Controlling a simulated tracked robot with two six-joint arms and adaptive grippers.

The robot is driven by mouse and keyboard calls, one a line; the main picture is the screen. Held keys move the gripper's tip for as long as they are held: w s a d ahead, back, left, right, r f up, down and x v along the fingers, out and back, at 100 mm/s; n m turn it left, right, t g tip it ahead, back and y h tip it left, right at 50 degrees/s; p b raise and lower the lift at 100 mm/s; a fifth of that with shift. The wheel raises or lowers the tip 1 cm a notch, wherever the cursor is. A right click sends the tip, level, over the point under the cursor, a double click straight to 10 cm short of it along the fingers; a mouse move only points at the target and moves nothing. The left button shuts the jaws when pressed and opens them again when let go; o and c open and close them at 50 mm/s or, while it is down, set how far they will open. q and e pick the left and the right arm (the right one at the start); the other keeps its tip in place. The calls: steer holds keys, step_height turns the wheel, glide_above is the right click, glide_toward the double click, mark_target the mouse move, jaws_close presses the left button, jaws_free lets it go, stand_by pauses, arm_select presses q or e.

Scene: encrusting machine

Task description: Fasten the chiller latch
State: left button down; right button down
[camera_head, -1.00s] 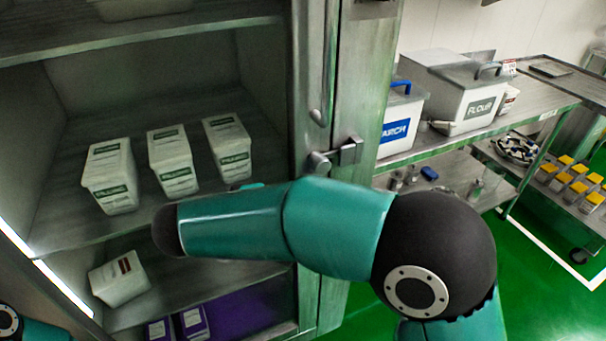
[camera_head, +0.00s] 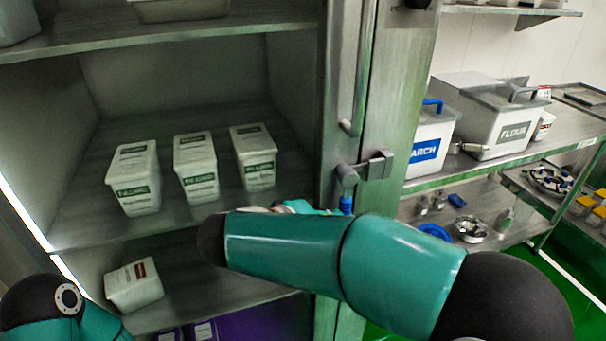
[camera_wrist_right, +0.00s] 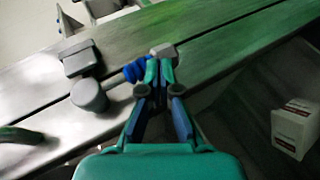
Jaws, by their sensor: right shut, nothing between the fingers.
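The chiller latch (camera_head: 376,166) is a grey metal block with a round knob (camera_head: 343,176), beside the chiller's vertical handle (camera_head: 362,75). A blue ribbed grip (camera_head: 346,204) hangs just below the knob. In the right wrist view the latch block (camera_wrist_right: 80,59) and knob (camera_wrist_right: 88,95) are left of my right gripper (camera_wrist_right: 158,72). The blue grip (camera_wrist_right: 135,70) runs up to its fingertips, with a small grey block (camera_wrist_right: 163,49) just beyond them. The right gripper is shut and empty; whether it touches the grip is unclear. My arm mostly hides it in the head view. My left gripper is out of view.
White labelled tubs (camera_head: 195,168) stand on the chiller's shelf, with another tub (camera_head: 133,284) lower. At right, a steel bench (camera_head: 470,165) holds a starch bin (camera_head: 430,140) and a flour bin (camera_head: 500,120). Green floor shows at lower right.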

mark_target(343, 178)
steer(key=shift+r, duration=0.15)
step_height(343, 178, up, 9)
steer(key=shift+a+f, duration=0.1)
steer(key=shift+f, duration=0.05)
steer(key=shift+r, duration=0.5)
